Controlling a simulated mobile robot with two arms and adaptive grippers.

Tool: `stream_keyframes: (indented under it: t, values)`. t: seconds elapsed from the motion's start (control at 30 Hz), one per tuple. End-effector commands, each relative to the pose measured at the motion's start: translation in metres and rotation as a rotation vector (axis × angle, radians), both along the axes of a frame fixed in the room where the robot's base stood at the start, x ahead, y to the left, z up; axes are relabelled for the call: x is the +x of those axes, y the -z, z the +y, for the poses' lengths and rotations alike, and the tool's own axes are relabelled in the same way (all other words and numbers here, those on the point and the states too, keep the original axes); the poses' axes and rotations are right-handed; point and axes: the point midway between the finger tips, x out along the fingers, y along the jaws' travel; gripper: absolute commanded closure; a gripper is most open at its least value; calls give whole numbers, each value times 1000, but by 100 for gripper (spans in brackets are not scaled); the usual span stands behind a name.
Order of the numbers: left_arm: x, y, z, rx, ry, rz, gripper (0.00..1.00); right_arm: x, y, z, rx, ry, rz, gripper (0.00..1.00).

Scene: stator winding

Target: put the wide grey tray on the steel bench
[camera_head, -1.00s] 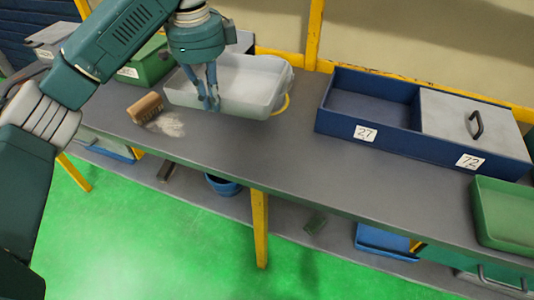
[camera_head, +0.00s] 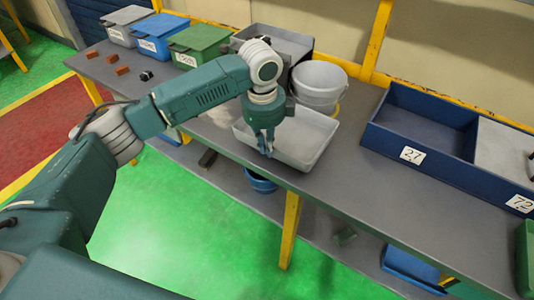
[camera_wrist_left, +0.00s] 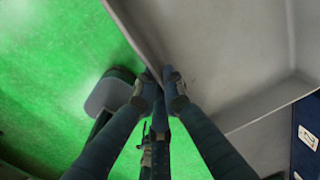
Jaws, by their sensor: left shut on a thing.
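The wide grey tray (camera_head: 312,136) is over the front part of the steel bench (camera_head: 372,196), right of my left arm. My left gripper (camera_head: 266,150) is shut on the tray's near-left wall. In the left wrist view the fingertips (camera_wrist_left: 160,80) pinch the wall of the tray (camera_wrist_left: 220,50), with green floor on one side. The tray looks roughly level. I cannot tell whether its underside touches the bench. My right gripper is not in view.
A white bucket (camera_head: 319,84) stands just behind the tray. A blue box (camera_head: 385,139) labelled 27 is to the right. Lidded bins, the green one (camera_head: 200,42) nearest, line the back left. Several reddish blocks (camera_head: 122,70) lie at the far left. Bench between tray and blue box is clear.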

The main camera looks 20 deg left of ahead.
Motion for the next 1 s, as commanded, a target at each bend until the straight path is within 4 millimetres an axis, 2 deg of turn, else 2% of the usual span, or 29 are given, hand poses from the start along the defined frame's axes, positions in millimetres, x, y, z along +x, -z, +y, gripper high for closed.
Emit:
stream_keyframes:
  t: [0.1, 0.23, 0.63, 0.7, 0.77, 1.0]
  values:
    - [-1, 19, 0, 1, 0, 3, 100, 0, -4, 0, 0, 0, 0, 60]
    - [-1, 34, 0, 1, 0, 2, 100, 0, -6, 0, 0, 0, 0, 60]
    - [0, 39, 0, 0, 0, 0, 100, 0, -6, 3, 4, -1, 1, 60]
    - [-1, 40, 0, 1, 0, 1, 82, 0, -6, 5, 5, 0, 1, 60]
    - [-1, 40, 0, 2, 0, 2, 73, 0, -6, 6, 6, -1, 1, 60]
    - [-1, 40, 0, 2, 0, 2, 73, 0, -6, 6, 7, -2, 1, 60]
